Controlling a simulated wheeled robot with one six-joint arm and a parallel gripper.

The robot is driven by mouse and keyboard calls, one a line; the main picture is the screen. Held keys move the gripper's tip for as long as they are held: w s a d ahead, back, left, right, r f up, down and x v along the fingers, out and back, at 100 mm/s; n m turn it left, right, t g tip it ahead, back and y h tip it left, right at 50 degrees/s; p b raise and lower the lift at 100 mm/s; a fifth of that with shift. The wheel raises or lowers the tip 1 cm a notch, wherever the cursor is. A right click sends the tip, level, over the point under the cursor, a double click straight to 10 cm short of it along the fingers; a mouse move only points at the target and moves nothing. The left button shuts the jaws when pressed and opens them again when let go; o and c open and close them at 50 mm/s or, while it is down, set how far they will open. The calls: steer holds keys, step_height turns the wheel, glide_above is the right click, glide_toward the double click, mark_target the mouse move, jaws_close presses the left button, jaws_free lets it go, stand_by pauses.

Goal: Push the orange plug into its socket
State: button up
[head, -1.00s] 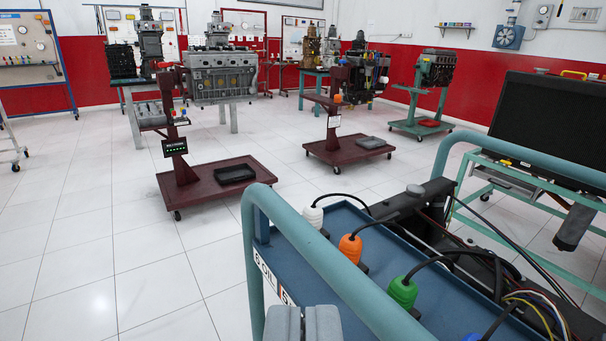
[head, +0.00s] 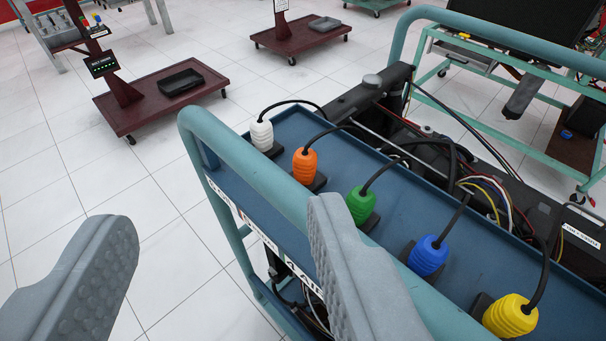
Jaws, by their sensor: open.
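The orange plug (head: 304,165) stands on the blue tray (head: 290,130) of the near trainer, second from the far end of a row of plugs. A black cable runs from its top toward the back right. A dark base shows beside its foot; I cannot tell how deep it sits in its socket. My gripper (head: 215,235) is open and empty, its two grey fingers wide apart. The right finger overlaps the teal rail in the picture; the left one is over the floor. The orange plug is beyond the right finger, apart from it.
A white plug (head: 262,135) stands beyond the orange one; green (head: 360,205), blue (head: 427,256) and yellow (head: 509,316) plugs stand nearer. The teal rail (head: 250,180) runs along the tray's left side. A dark red trolley (head: 150,115) stands behind on the open tiled floor.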

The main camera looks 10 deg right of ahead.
steer(key=w+d+m+g, duration=0.2)
steer(key=w+g, duration=0.4)
steer(key=w, duration=0.4)
steer(key=m+g, duration=0.2)
steer(key=g, duration=0.7)
glide_above(305, 153)
steer(key=shift+d+r, duration=0.1)
steer(key=shift+r, duration=0.05)
step_height(305, 153, down, 12)
steer(key=shift+f, duration=0.15)
steer(key=shift+f, duration=0.1)
step_height(305, 153, down, 5)
stand_by(0.7)
